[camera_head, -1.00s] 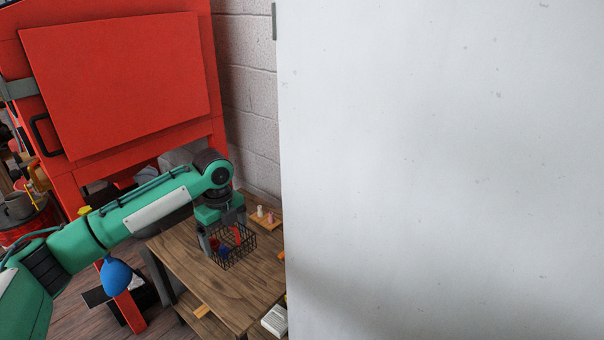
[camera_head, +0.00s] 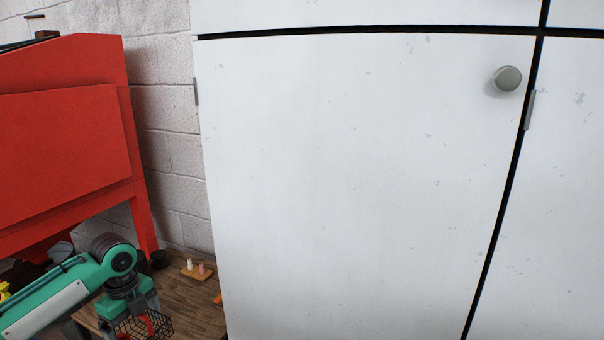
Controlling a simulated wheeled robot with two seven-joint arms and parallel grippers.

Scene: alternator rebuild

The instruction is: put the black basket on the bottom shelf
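The black wire basket (camera_head: 158,325) is at the lower left, cut off by the picture's bottom edge, with something red inside. It is over the wooden table. My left gripper (camera_head: 130,312) points down at the basket, its fingers at the basket's near-left part. The fingertips are hidden or cut off, so I cannot tell whether they grip it or whether the basket touches the table. My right gripper is out of view. No bottom shelf can be made out.
A tall white cabinet (camera_head: 350,170) with closed doors and a round knob (camera_head: 507,78) fills the middle and right. A red machine (camera_head: 60,150) stands at the left. A small wooden block with pegs (camera_head: 196,273) sits on the wooden table (camera_head: 200,313).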

